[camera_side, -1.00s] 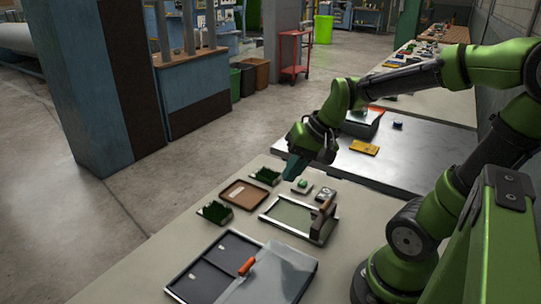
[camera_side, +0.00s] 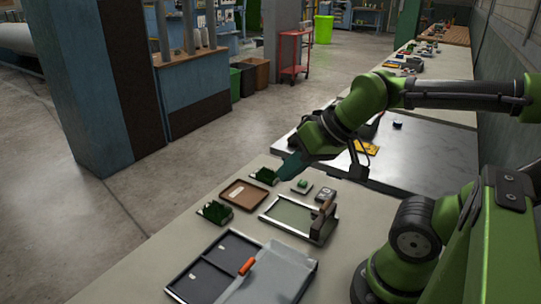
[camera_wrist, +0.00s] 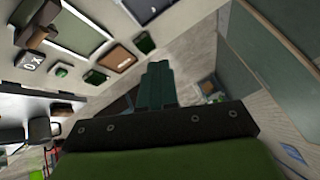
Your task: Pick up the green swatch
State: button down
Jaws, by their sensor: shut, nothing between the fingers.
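Two green grass-like turf swatches lie on the pale bench in the side view: a far one (camera_side: 264,176) and a nearer one (camera_side: 215,212). In the wrist view they appear as small green patches, one (camera_wrist: 95,77) left of my fingers and one (camera_wrist: 145,43) above them. My gripper (camera_side: 283,177) is shut and empty. In the side view its teal fingertips are just right of the far swatch; whether they touch it or hover above cannot be told. The fingers also show in the wrist view (camera_wrist: 158,72), pressed together.
A brown tray (camera_side: 245,195) lies between the swatches. A small green-topped block (camera_side: 302,186), a grey device (camera_side: 325,195) and a metal frame with a handle (camera_side: 290,216) sit to the right. A dark divided tray (camera_side: 203,277) is in front.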

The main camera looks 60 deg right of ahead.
dwell(0.3)
jog(key=shift+c, duration=1.1)
grip_release()
jog(key=n+g+h, duration=0.2)
jog(key=n+g, duration=0.1)
jog(key=g, duration=0.4)
send_over(273, 175)
notch_tip(273, 175, down, 8)
notch_tip(273, 175, down, 16)
jog(key=shift+d+r, duration=0.1)
